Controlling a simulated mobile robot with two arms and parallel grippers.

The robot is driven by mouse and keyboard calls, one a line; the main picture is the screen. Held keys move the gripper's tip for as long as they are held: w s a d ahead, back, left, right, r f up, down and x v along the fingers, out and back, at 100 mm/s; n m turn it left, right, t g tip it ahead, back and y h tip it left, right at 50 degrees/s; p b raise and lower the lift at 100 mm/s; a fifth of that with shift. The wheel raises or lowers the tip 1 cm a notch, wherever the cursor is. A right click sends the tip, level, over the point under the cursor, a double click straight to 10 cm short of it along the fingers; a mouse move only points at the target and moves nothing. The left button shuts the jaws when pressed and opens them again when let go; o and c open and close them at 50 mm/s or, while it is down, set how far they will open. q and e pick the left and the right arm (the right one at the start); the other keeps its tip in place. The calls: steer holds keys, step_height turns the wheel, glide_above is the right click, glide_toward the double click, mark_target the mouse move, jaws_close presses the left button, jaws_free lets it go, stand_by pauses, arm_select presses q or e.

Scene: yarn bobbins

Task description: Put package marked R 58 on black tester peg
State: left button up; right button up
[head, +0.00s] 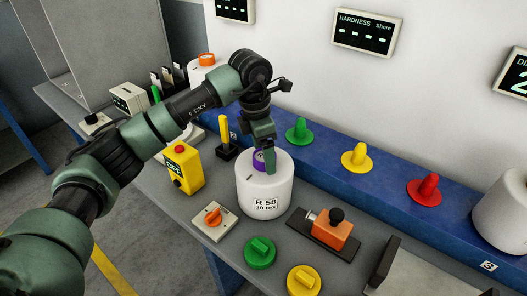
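The package marked R 58 (264,195) is a white bobbin with a purple tube top, standing upright on the grey bench with its label facing me. My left gripper (269,162) points down at its top, with a green finger at the purple tube. Whether the fingers are closed on the tube is hidden by the viewing angle. No black peg shows clearly in the row of green (299,131), yellow (356,156) and red (424,189) pegs on the blue ledge. A black knob (337,214) tops an orange block. My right gripper is out of view.
Around the package stand a yellow box marked OFF (182,168), an orange-knob switch (213,219), and green (260,252) and yellow (304,280) caps. A white bobbin (503,212) stands at the right. A HARDNESS display (367,33) hangs on the wall.

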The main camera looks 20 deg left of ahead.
arm_select(q)
steer(key=shift+f, duration=0.25)
steer(key=r, duration=0.2)
steer(key=r+b, duration=0.1)
steer(key=r, duration=0.2)
steer(key=r+b, duration=0.1)
steer(key=r, duration=0.2)
steer(key=shift+s+a+r, duration=0.1)
steer(key=shift+s+a, duration=0.2)
steer(key=shift+a, duration=0.1)
